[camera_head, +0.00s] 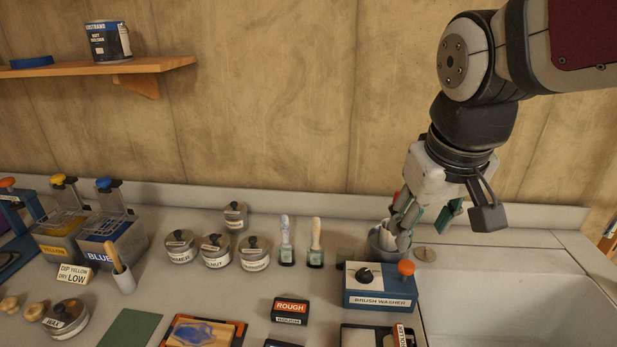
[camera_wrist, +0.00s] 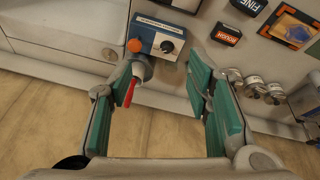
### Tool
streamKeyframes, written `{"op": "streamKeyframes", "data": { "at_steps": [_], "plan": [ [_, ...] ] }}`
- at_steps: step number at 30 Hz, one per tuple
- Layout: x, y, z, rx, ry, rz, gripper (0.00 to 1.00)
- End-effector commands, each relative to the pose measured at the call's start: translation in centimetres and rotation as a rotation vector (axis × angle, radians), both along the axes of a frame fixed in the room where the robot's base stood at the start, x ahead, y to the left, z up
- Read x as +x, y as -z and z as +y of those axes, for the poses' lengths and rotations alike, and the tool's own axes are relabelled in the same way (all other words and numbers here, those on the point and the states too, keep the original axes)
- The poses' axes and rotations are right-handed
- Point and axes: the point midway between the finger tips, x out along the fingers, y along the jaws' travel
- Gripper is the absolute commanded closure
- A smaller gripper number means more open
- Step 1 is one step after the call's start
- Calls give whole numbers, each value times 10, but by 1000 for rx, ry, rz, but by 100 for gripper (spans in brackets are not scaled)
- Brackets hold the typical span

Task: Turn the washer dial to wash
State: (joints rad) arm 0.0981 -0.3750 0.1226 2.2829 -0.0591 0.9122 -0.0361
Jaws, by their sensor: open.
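The brush washer (camera_head: 381,292) is a blue box with a white label on the counter, left of the sink. Its black dial (camera_head: 365,275) is on the left of its top and an orange knob (camera_head: 406,268) on the right. The washer also shows in the wrist view (camera_wrist: 181,24), with the dial (camera_wrist: 168,46) uncovered; its setting is too small to read. My gripper (camera_head: 430,214) is open, with green-padded fingers, behind and above the washer and apart from the dial.
A grey cup (camera_head: 378,245) with a red-handled tool (camera_wrist: 130,92) stands behind the washer, close to my fingers. The sink (camera_head: 510,300) is at the right. Two brushes (camera_head: 315,240) and several lidded tins (camera_head: 254,254) stand to the left. A ROUGH block (camera_head: 290,308) lies left of the washer.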

Motion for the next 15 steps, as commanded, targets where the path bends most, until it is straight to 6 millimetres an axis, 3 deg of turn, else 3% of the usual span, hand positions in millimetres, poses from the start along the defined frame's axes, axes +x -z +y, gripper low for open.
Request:
{"op": "streamKeyframes", "data": {
  "at_steps": [1, 8, 15],
  "plan": [
    [17, 7, -1, -9, -10, 34, 55],
    [84, 44, -1, -24, -73, 156, 55],
    [146, 102, -1, 10, -137, 265, 55]
  ]
}}
